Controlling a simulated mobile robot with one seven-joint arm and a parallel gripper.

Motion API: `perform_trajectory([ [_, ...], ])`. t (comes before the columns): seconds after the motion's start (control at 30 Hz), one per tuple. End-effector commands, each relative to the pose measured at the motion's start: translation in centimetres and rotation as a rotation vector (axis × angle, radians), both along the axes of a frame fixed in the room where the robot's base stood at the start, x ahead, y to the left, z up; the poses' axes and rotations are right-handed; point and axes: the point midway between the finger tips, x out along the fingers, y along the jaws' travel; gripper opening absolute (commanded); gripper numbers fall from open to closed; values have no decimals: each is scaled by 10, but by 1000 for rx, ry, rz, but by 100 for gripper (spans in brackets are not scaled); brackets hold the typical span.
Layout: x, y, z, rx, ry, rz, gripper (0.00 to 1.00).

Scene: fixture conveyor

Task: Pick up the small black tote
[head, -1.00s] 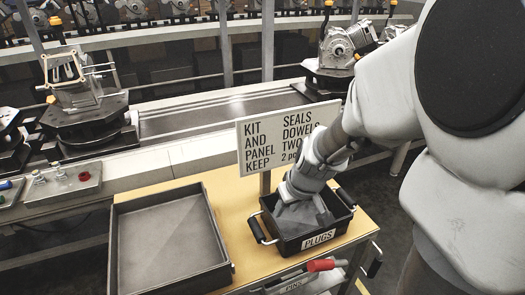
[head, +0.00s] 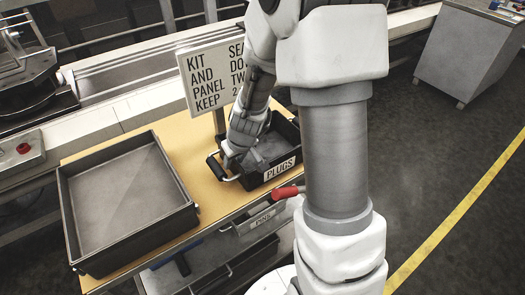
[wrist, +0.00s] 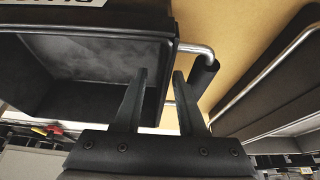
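The small black tote (head: 283,160), labelled PLUGS, sits on the yellow table top, open side up. In the wrist view its wall and dark inside (wrist: 90,75) fill the left. Its left side handle (head: 213,166) is a black grip on silver arms, and shows in the wrist view (wrist: 207,72). My gripper (head: 229,158) is at the tote's left edge, close to that handle. In the wrist view its fingers (wrist: 160,75) are apart, one over the tote's side and one close to the handle.
A larger grey tray (head: 186,215) stands left of the tote, with a narrow strip of table between. A sign on a post (head: 202,80) stands behind the tote. A red handle (head: 288,192) sticks out at the table's front. The conveyor runs behind.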

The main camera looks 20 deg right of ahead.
Motion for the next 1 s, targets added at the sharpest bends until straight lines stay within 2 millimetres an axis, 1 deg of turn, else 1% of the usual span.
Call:
perform_trajectory([
  [0.03,3,2,-9,1,3,1,40],
  [0.2,12,5,-28,1,2,-1,40],
  [0.33,15,6,-33,1,1,0,40],
  [0.53,15,5,-32,1,0,0,40],
  [0.57,15,5,-32,1,0,0,36],
  [0.6,15,5,-32,1,0,0,29],
  [0.77,15,5,-32,0,0,0,0],
  [1.0,15,5,-32,1,1,0,0],
])
